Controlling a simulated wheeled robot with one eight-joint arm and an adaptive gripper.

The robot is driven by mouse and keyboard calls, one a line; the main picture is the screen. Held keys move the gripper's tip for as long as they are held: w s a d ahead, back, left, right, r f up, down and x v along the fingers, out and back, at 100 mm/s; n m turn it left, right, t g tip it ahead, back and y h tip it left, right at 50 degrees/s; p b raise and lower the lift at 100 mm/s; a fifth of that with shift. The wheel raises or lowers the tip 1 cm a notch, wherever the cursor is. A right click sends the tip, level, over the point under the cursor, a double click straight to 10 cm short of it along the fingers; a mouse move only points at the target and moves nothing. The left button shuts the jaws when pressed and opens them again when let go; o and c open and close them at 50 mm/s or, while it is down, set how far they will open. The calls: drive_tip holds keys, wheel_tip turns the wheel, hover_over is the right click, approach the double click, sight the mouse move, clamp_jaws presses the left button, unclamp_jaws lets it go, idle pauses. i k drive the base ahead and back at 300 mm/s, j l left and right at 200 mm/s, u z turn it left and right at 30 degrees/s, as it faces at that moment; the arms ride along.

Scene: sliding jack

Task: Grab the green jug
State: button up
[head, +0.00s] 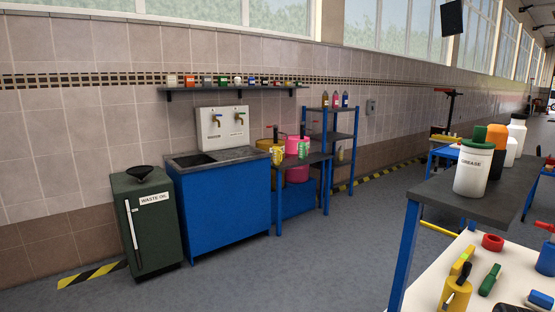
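A small green container (303,148) with a dark upright part on top stands on a dark-topped side table (316,159) right of the blue sink cabinet. It is the likeliest green jug, but it is small and its handle and spout cannot be made out. My gripper is not in view.
A blue sink cabinet (224,200) and a dark green waste oil cabinet (147,222) line the wall. At right, a workbench carries a white grease tub (472,172) with a green lid. Grey floor (310,265) is open between.

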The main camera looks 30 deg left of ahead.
sight(302, 146)
drive_tip(key=j+u, duration=0.2)
drive_tip(key=u, duration=0.25)
drive_tip(key=j+u, duration=0.25)
drive_tip(key=u, duration=0.25)
drive_tip(key=j+u, duration=0.2)
drive_tip(key=u, duration=0.25)
drive_tip(key=i+j+z, duration=0.15)
drive_tip(key=i+j, duration=1.1)
drive_tip(key=i+l+z, duration=0.15)
drive_tip(key=i+z, duration=0.25)
drive_tip(key=i, duration=0.2)
drive_tip(key=i+z, duration=0.35)
drive_tip(key=i, duration=0.25)
drive_tip(key=i+j+z, duration=0.25)
drive_tip(key=i+z, duration=0.15)
drive_tip(key=i, duration=0.85)
drive_tip(key=i+l, duration=0.15)
drive_tip(key=i, duration=0.55)
drive_tip(key=i+u, duration=0.1)
drive_tip(key=i, duration=0.6)
